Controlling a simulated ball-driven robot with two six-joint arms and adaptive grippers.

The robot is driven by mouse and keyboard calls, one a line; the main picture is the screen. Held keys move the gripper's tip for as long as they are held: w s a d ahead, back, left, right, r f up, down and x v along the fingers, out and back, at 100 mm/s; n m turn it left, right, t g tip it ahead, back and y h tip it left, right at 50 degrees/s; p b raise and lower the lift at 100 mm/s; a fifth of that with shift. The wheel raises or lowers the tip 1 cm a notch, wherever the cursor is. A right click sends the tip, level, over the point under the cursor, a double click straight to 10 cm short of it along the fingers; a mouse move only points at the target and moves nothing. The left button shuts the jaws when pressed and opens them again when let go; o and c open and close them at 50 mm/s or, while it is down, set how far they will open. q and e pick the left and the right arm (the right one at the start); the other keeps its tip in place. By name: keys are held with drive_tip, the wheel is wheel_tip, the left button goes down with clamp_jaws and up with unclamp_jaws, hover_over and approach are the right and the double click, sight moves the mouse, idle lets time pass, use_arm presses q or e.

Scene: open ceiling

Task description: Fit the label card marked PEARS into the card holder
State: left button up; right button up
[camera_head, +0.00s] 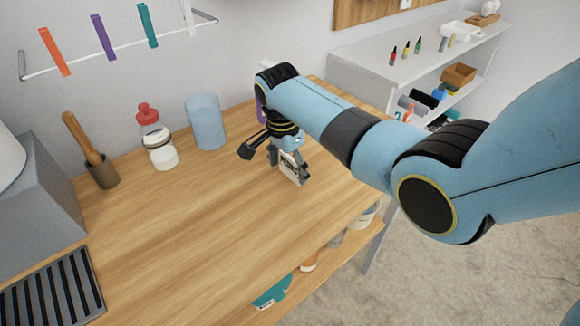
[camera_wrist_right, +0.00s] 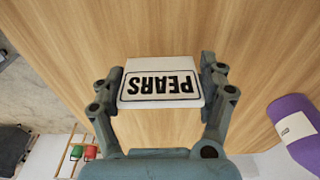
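The label card marked PEARS (camera_wrist_right: 160,84) is white with a black border and reads upside down in the right wrist view. It sits between the two fingers of my right gripper (camera_wrist_right: 160,88), which touch its left and right sides. In the head view the card (camera_head: 291,173) shows at the fingertips of my right gripper (camera_head: 288,160), tilted, above or at the table near its right edge. I cannot tell whether it touches the table. I cannot make out a card holder in either view. My left gripper is not in view.
On the wooden table (camera_head: 190,220) stand a blue cylinder (camera_head: 206,122), a red-capped bottle (camera_head: 157,138) and a mortar with pestle (camera_head: 101,170). A purple object with a white label (camera_wrist_right: 297,130) stands near my right gripper. The table's middle is clear.

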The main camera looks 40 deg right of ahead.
drive_tip(key=shift+c, duration=0.6)
